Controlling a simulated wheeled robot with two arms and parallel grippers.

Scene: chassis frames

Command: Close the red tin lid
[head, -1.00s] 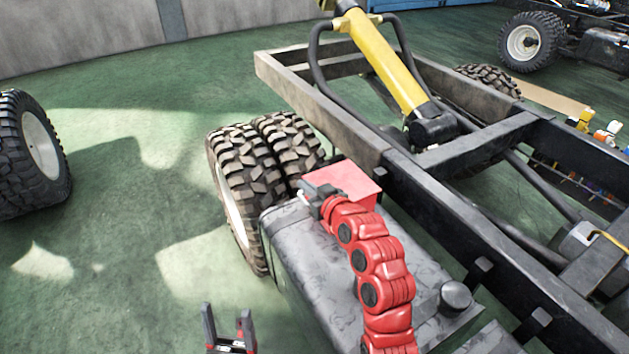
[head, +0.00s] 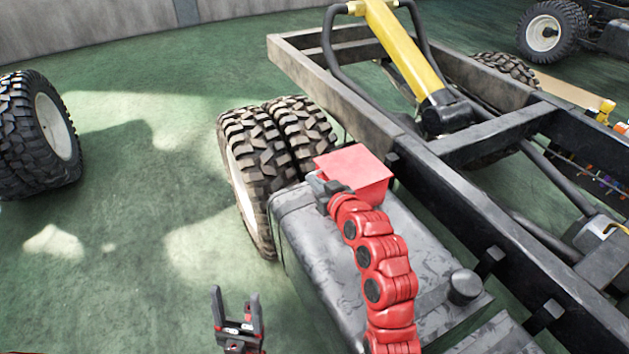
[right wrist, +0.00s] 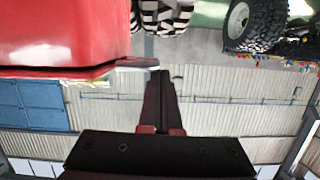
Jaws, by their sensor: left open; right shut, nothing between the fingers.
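A red tin (head: 375,193) stands on the dark tank beside the truck frame. Its red lid (head: 350,165) lies over the top and looks nearly level. I cannot tell whether it is fully down. My right gripper (head: 324,188) is shut and empty at the tin's left edge, with its red arm passing in front. In the right wrist view the tin (right wrist: 60,30) fills the upper left, with a dark seam along its rim. The shut fingertips (right wrist: 165,75) are close to that rim; contact is unclear. My left gripper (head: 236,297) is open and empty, low in the head view, away from the tin.
The tank (head: 420,240) has a black cap (head: 464,286) at its right. Dual tyres (head: 258,150) stand just behind it. The chassis rail (head: 480,235) runs close along the tin's right side. Green floor (head: 130,240) is clear to the left.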

